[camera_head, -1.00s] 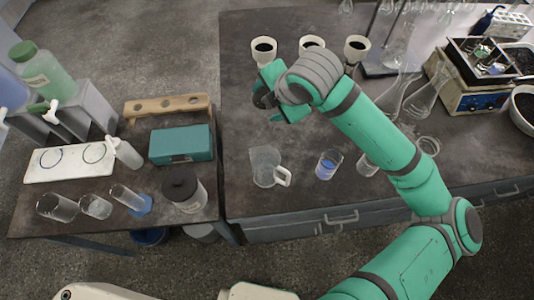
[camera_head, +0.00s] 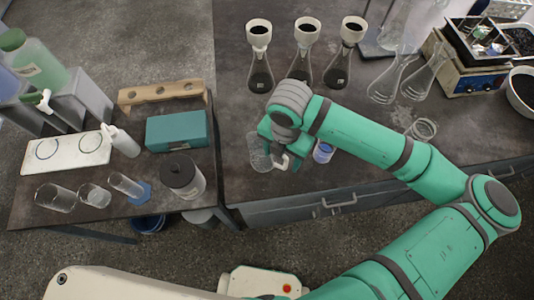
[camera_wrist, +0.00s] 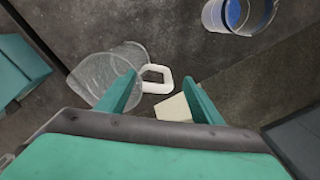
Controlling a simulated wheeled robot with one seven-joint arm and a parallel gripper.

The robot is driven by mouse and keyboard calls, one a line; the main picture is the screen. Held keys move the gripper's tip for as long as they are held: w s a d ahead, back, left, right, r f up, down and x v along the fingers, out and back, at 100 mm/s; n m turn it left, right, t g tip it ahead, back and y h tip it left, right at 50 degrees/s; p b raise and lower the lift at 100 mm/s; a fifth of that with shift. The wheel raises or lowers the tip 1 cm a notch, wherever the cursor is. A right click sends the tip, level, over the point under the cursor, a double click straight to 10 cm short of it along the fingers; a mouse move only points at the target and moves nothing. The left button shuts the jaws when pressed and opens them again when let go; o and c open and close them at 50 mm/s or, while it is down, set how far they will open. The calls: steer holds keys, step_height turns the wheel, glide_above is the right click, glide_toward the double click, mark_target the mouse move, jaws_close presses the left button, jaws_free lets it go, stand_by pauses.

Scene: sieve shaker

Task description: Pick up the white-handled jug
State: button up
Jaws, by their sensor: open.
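The white-handled jug (camera_head: 260,152) is a clear jug near the front edge of the main bench, partly hidden by my gripper in the head view. In the wrist view its clear body (camera_wrist: 102,78) lies to the left and its white handle (camera_wrist: 158,79) points right. My gripper (camera_head: 281,156) is over the handle side of the jug. In the wrist view my gripper (camera_wrist: 156,88) is open, with one finger in front of the jug's body and the other right of the handle. The handle shows between the fingers, and I cannot tell whether either finger touches it.
A beaker with blue contents (camera_head: 323,151) stands just right of the jug. Several flasks with black-filled funnels (camera_head: 305,60) stand behind. A teal box (camera_head: 177,130) and a dark-lidded jar (camera_head: 182,178) are on the left table. A gap separates the tables.

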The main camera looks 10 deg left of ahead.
mark_target(280, 166)
steer(key=f, duration=0.5)
steer(key=shift+w+a, duration=0.1)
steer(key=shift+a, duration=0.1)
steer(key=shift+c, duration=0.3)
steer(key=shift+r, duration=0.1)
jaws_close()
